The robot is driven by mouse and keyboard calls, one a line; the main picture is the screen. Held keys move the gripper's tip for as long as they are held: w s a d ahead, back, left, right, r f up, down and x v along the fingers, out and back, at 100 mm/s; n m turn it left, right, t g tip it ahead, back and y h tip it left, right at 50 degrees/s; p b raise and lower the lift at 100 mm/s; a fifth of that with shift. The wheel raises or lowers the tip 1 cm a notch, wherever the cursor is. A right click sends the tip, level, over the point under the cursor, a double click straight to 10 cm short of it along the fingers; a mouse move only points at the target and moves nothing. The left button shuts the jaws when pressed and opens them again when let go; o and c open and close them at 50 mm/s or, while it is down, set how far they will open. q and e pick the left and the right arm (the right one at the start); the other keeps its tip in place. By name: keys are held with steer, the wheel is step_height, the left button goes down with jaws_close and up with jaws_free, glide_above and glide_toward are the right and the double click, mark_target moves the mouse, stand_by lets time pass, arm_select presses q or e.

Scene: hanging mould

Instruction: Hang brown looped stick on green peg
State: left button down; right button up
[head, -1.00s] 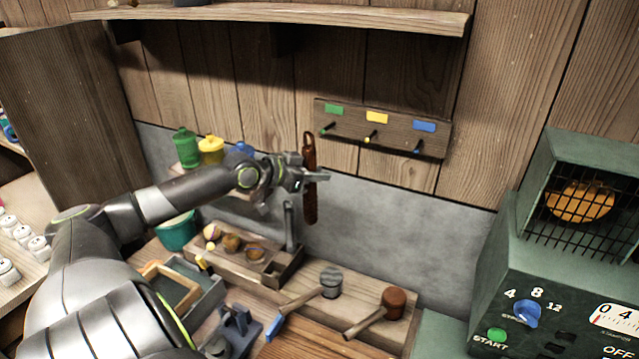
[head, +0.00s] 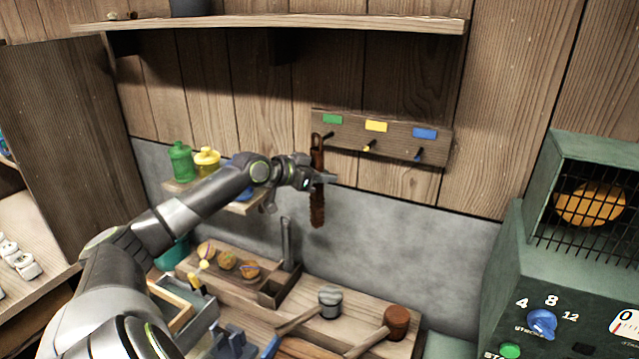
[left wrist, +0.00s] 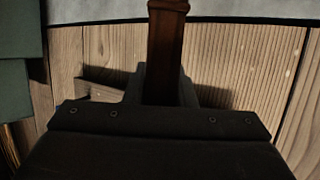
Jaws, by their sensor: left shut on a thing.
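The brown looped stick (head: 317,208) hangs upright in my left gripper (head: 322,179), which is shut on its middle. In the left wrist view the stick (left wrist: 166,50) stands between the fingers. The stick's loop end is up, beside the left end of the peg board (head: 396,149). The green peg (head: 328,135) sits below the green label (head: 333,119). The stick's top overlaps the peg's area in the head view; I cannot tell if the loop is around the peg. My right gripper is not in view.
The yellow peg (head: 369,146) and blue peg (head: 419,154) are to the right and look empty. A wooden shelf (head: 280,20) runs above. Two mallets (head: 330,301) (head: 396,321) lie on the bench below. A green machine (head: 560,260) stands at the right.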

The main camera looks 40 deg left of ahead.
arm_select(q)
steer(key=shift+w+a+f+b, duration=0.25)
steer(key=shift+w+b, duration=0.15)
steer(key=shift+w, duration=0.4)
steer(key=shift+w+a+f+b, duration=0.15)
steer(key=shift+w+a+b, duration=0.15)
steer(key=shift+w, duration=0.45)
steer(key=shift+w+a+f+b, duration=0.2)
steer(key=shift+w+b, duration=0.25)
steer(key=shift+w, duration=0.35)
